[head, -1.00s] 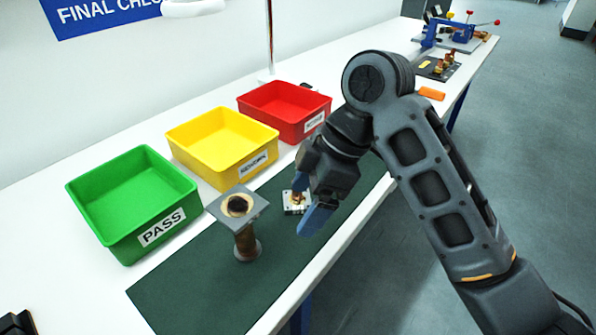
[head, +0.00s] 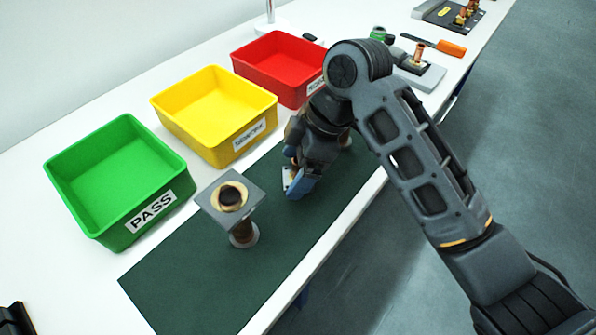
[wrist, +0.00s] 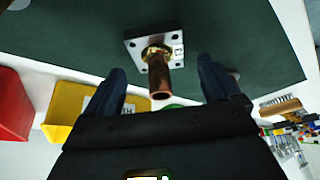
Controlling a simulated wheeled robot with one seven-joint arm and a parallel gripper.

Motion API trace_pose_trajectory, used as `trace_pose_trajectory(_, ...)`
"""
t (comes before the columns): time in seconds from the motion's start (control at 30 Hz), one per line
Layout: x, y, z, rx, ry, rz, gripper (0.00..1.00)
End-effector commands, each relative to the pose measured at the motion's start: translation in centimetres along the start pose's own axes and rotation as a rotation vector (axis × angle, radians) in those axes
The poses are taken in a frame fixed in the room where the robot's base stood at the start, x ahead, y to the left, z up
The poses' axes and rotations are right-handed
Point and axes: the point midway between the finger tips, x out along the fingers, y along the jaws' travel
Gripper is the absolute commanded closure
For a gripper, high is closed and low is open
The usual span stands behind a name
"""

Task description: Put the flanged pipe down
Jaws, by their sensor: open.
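A copper pipe on a square, pale metal flange plate (wrist: 158,80) stands upright on the green mat, plate down, in the wrist view. In the head view only part of its plate (head: 287,178) shows beside my gripper. My gripper (wrist: 162,70) is open, with one dark finger on each side of the pipe and visible gaps between. In the head view my gripper (head: 293,170) is low over the mat and hides most of the pipe. A larger brown pipe (head: 230,198) with a square grey top flange and round foot stands nearer on the mat.
Green PASS (head: 118,185), yellow (head: 210,115) and red (head: 275,70) bins line the mat's left side. Another partly hidden item (head: 345,140) stands behind my gripper. The near mat (head: 195,285) is clear. An orange-handled tool (head: 450,48) lies farther along the table.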

Motion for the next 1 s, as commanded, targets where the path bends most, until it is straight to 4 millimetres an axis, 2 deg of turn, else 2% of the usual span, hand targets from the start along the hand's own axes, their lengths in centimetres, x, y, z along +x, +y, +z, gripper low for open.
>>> trace_pose_trajectory(0.1,0.85,0.03,0.03,0.001,-0.001,0.001,0.11)
trace_pose_trajectory(0.37,1.01,0.03,0.04,0.001,-0.001,0.001,0.13)
trace_pose_trajectory(1.0,0.97,0.03,0.02,0.0,0.0,0.001,0.74)
